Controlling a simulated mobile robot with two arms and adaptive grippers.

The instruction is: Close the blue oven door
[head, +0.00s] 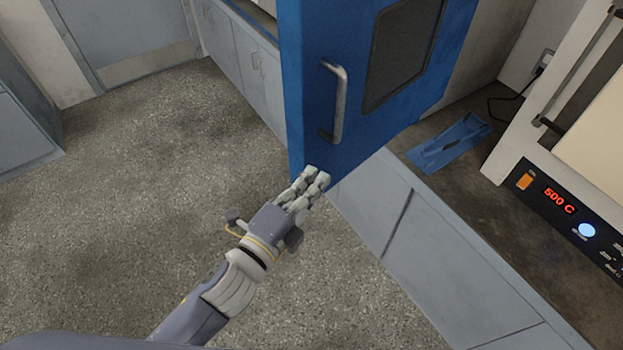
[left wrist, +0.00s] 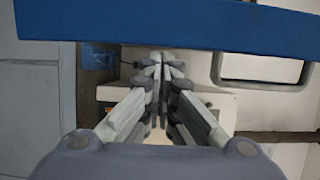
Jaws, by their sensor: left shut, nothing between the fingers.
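The blue oven door (head: 308,95) stands swung open in the head view, with a metal bar handle (head: 338,102) and a dark window (head: 402,50) on the face toward me. My left gripper (head: 318,178) is shut and empty at the door's lower left corner, below the handle; whether it touches the door I cannot tell. In the left wrist view the door's edge (left wrist: 160,28) crosses the top as a blue band, and the shut fingers (left wrist: 160,62) point toward it. The oven body behind the door is mostly hidden. My right gripper is out of view.
A white device (head: 540,185) with a lit 500 C display stands on the dark counter (head: 490,125) at right. A blue flat piece (head: 447,143) lies on that counter. Grey cabinets (head: 440,265) are below. The speckled floor (head: 140,180) at left is clear.

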